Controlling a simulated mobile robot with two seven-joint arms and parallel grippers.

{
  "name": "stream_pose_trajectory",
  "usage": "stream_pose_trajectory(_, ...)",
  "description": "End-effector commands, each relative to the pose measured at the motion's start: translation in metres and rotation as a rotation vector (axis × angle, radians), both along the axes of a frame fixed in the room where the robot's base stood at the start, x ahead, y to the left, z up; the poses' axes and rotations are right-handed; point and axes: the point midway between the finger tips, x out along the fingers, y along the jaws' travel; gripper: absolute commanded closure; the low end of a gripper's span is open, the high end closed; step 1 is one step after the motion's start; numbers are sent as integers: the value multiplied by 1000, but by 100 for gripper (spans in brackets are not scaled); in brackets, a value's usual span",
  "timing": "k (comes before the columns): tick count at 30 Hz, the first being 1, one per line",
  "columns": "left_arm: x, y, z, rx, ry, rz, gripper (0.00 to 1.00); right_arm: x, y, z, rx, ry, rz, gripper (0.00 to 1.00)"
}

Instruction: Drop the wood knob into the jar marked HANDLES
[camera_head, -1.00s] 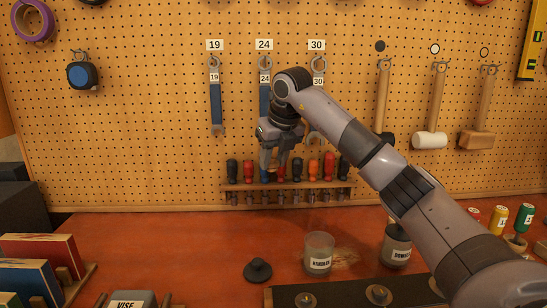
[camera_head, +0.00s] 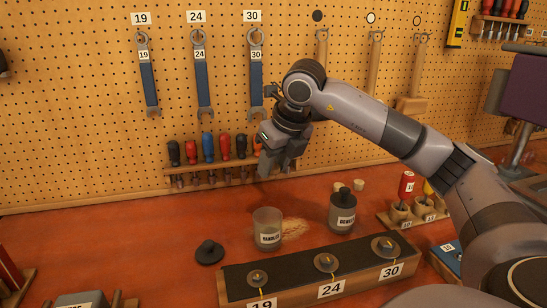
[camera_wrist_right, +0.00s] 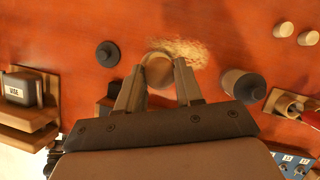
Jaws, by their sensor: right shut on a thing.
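The jar marked HANDLES (camera_head: 268,238) is a clear open jar standing on the red bench. My right gripper (camera_head: 277,172) hangs above it, fingers pointing down, apart from the jar. In the right wrist view my right gripper (camera_wrist_right: 157,82) is closed on a round tan piece, the wood knob (camera_wrist_right: 158,72), held between the fingertips. The knob lines up with the jar below and covers most of it. In the head view the fingers hide the knob. My left gripper is not in view.
A dark lid (camera_head: 208,252) lies left of the jar. A closed jar, apparently marked DOWELS (camera_head: 342,216), stands to its right, with sawdust (camera_head: 294,228) between. A numbered black-topped rack (camera_head: 240,285) lies in front. Screwdrivers (camera_head: 208,147) hang behind. Two small tan pieces (camera_head: 358,185) lie farther back.

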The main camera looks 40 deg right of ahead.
Motion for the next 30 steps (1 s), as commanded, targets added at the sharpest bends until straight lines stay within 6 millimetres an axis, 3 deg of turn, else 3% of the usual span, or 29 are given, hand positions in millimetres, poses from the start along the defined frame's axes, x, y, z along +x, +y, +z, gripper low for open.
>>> stream_pose_trajectory(10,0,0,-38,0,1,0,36,0,0,-44,0,-1,-1,92)
stream_pose_trajectory(21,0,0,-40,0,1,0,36,0,0,-48,-1,-1,-1,92)
stream_pose_trajectory(22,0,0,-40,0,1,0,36,0,0,-48,-1,-1,-1,58)
stream_pose_trajectory(24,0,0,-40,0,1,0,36,0,0,-48,-1,-1,-1,35)
stream_pose_trajectory(30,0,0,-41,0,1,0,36,0,0,-48,-1,-1,-1,34)
